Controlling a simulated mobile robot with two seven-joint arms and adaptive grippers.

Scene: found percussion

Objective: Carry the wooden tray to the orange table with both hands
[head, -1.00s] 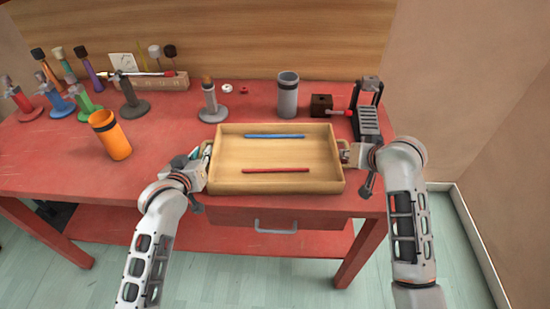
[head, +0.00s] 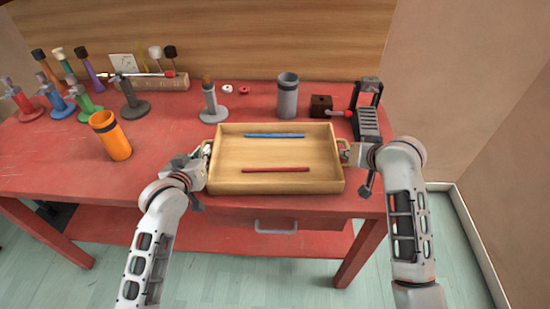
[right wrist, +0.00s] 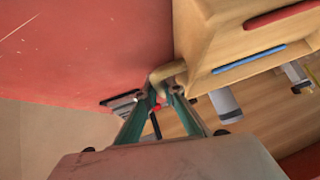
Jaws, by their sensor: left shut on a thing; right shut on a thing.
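The wooden tray (head: 275,158) is at the front edge of the red table, with a blue stick (head: 275,136) and a red stick (head: 275,170) lying in it. My left gripper (head: 205,155) is at the tray's left handle and shut on it. My right gripper (head: 348,153) is at the right handle and shut on it. In the right wrist view the fingers of my right gripper (right wrist: 158,92) close around the handle (right wrist: 168,72) at the tray's side (right wrist: 195,40). I cannot tell whether the tray touches the tabletop. No orange table is in view.
The red table (head: 60,165) holds an orange cup (head: 110,135), a grey cup (head: 287,96), a grey stand (head: 212,106), a dark wooden block (head: 321,105) and a ridged metal device (head: 367,122). Several coloured stands are at the left. A wooden wall rises behind; floor shows in front.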

